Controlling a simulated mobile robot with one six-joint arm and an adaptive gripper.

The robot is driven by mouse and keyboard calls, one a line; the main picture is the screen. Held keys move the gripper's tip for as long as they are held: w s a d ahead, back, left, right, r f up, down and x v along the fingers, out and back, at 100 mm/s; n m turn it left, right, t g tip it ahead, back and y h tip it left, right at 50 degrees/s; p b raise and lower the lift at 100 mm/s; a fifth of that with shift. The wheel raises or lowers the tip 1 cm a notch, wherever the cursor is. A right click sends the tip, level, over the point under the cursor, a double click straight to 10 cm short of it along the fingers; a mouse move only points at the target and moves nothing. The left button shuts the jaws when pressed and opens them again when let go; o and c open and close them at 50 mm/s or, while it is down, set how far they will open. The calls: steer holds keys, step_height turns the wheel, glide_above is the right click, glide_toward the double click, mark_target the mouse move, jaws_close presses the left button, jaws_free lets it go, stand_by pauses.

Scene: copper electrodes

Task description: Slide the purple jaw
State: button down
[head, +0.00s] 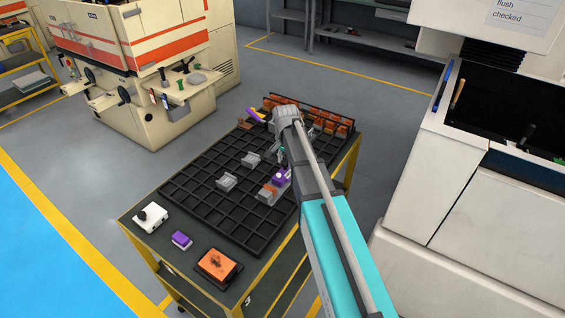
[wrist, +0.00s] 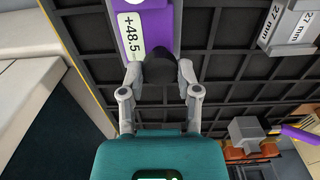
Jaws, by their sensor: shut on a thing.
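The purple jaw (head: 281,178) stands on the black gridded tray (head: 212,200), beside an orange-and-grey block (head: 267,193). In the wrist view the purple jaw (wrist: 185,25) carries a white "+48.5" label and a dark round knob (wrist: 158,68). My gripper (wrist: 159,82) has its two grey fingers closed on either side of this knob. In the head view my arm hides part of the tray, and my gripper's fingertips are too small to make out.
Grey blocks (head: 227,182) stand on the tray, with orange pieces (head: 330,122) in a rack at its far end. A white box (head: 150,217), a small purple block (head: 181,240) and an orange-topped box (head: 217,265) sit at the table's near edge. A white machine (head: 460,190) stands right.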

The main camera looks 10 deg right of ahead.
steer(key=shift+w+d, duration=0.2)
steer(key=shift+c, duration=1.5)
jaws_free()
steer(key=shift+r, duration=0.1)
